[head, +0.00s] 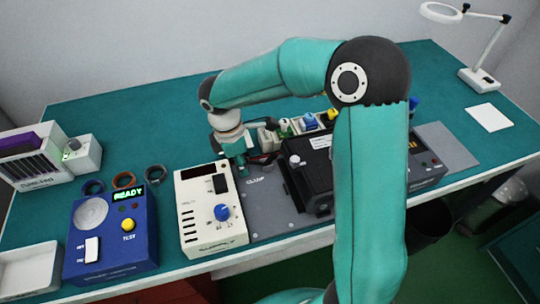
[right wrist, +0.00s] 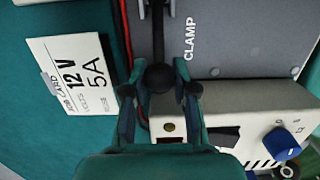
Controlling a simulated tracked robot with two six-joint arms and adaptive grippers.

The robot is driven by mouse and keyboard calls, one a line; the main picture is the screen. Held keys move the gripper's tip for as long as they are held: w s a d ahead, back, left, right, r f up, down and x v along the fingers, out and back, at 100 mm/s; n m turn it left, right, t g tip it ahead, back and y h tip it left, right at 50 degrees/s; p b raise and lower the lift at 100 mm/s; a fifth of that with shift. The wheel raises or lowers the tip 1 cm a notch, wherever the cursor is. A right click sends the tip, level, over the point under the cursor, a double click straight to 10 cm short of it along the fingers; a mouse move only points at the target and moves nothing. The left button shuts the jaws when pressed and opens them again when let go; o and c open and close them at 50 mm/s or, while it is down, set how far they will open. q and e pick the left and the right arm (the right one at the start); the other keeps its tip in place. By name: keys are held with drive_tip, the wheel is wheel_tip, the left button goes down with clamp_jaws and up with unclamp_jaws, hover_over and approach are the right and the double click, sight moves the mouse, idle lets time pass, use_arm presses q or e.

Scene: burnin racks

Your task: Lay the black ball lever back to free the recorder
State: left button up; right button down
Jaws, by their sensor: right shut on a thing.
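My right gripper (head: 240,168) reaches down between the white supply unit and the grey clamp plate (head: 270,212). In the right wrist view, its two fingers (right wrist: 159,92) are shut on the black ball (right wrist: 159,77), which sits between their tips. The lever's dark shaft (right wrist: 157,30) runs from the ball toward the top of that view, beside the word CLAMP. In the head view the ball is hidden by the gripper. The recorder, apparently the black box with a white label (head: 320,142), stands on the plate, partly behind my right arm. My left gripper is not in view.
The cream supply unit (head: 205,228) with a blue knob stands close beside the gripper. A blue tester (head: 115,255) reading READY stands further left. A job card (right wrist: 75,70) reading 12 V, 5 A lies near the lever. Small coloured parts (head: 310,122) stand behind the recorder.

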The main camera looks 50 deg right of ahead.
drive_tip(key=c, duration=1.1)
unclamp_jaws()
drive_tip(key=shift+w+d, duration=0.1)
drive_tip(key=shift+d, duration=0.05)
wheel_tip(320, 180, up, 9)
drive_tip(key=p, duration=0.7)
drive_tip(key=shift+p, duration=0.3)
